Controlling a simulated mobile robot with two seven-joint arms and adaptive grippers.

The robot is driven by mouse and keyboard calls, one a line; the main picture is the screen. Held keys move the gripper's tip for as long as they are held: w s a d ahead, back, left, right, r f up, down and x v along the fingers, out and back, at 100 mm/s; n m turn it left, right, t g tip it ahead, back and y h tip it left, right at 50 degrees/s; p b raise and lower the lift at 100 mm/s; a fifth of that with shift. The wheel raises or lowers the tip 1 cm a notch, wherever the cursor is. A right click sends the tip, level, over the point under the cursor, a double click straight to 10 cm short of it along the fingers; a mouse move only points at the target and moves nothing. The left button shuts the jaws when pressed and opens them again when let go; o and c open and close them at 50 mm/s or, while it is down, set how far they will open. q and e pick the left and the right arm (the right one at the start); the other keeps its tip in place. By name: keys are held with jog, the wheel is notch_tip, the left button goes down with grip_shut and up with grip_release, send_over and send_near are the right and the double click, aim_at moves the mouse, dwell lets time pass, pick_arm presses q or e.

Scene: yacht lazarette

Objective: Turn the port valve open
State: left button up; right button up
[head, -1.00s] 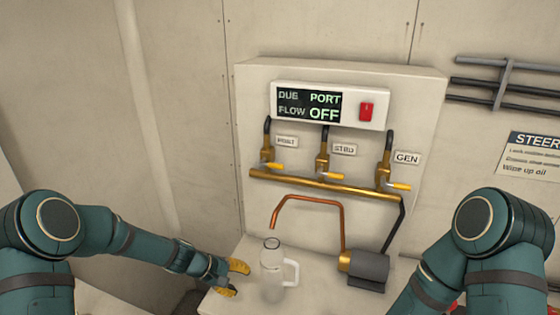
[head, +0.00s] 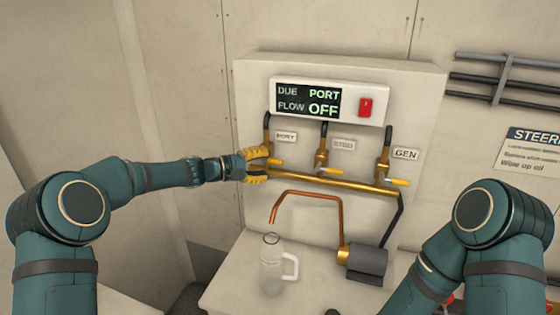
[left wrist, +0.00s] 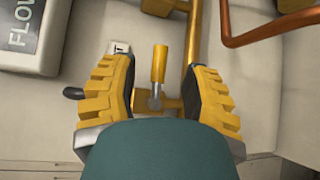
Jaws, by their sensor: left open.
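The port valve's yellow lever (head: 275,161) is on the leftmost brass valve, below the PORT label (head: 286,137), and points to the right along the brass manifold pipe. My left gripper (head: 262,164) is at this valve, its yellow fingers open above and below it. In the left wrist view the lever (left wrist: 159,64) stands between the two spread fingers (left wrist: 158,82), with a gap on each side. The display (head: 308,102) reads DUE PORT, FLOW OFF. My right arm shows at the right, but its gripper is out of view.
The STBD valve (head: 322,162) and GEN valve (head: 384,172) stand to the right on the same manifold. A clear jug (head: 271,266) is on the ledge below the copper spout (head: 308,196). A pump (head: 367,265) and a red switch (head: 366,108) are nearby.

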aim_at(276, 163)
pick_arm(q)
jog(key=shift+p+x, duration=0.35)
jog(key=shift+x, duration=2.35)
grip_shut()
